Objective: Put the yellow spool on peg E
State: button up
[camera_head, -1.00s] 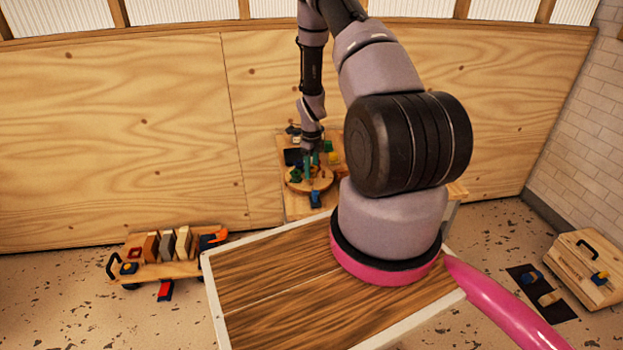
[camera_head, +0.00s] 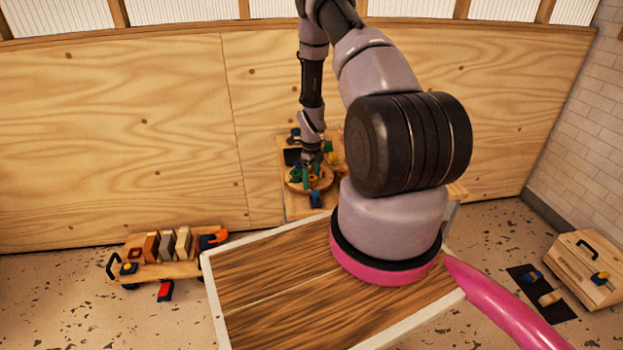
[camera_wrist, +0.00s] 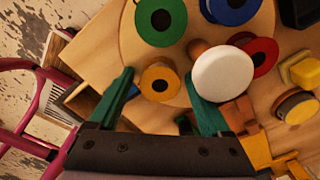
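The yellow spool (camera_wrist: 160,82) sits on a round wooden board (camera_wrist: 190,48) in the wrist view, its dark centre hole facing up. My gripper (camera_wrist: 161,90) is open, with a green fingertip to the left and another to the lower right of the spool. I cannot tell whether they touch it. A green spool (camera_wrist: 160,20), a blue spool (camera_wrist: 230,8) and a red spool (camera_wrist: 261,54) are on the same board. No peg letters are readable, so peg E cannot be told. In the head view my gripper (camera_head: 312,168) is low over the board.
A yellow block (camera_wrist: 303,72) and a yellow-topped round piece (camera_wrist: 298,106) lie right of the board. Orange parts (camera_wrist: 255,140) lie close to the right finger. A black object (camera_wrist: 302,12) is at upper right. A wheeled cart (camera_head: 165,268) stands at left.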

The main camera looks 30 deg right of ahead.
jog(key=shift+r, duration=0.1)
notch_tip(320, 180, up, 12)
notch_tip(320, 180, up, 18)
jog(key=n+t, duration=0.2)
jog(key=n, duration=0.4)
send_over(311, 179)
jog(key=a, duration=0.4)
jog(key=s+a+r+n+t+y, duration=0.1)
jog(key=s+a+r+n, duration=0.15)
jog(key=r, duration=0.35)
jog(key=s+a+r+n, duration=0.1)
jog(key=s+r+n, duration=0.15)
jog(key=r, duration=0.45)
jog(key=s+a+r+n+t, duration=0.2)
jog(key=s+r+n, duration=0.4)
jog(key=s, duration=0.4)
jog(key=s+a+r+n+t+y, duration=0.1)
jog(key=s+a+r+n, duration=0.4)
jog(key=s, duration=0.6)
notch_tip(311, 179, up, 2)
jog(key=n+t, duration=0.1)
jog(key=n, duration=0.2)
jog(key=shift+a+r, duration=0.15)
jog(key=shift+r, duration=0.1)
jog(key=shift+s, duration=0.1)
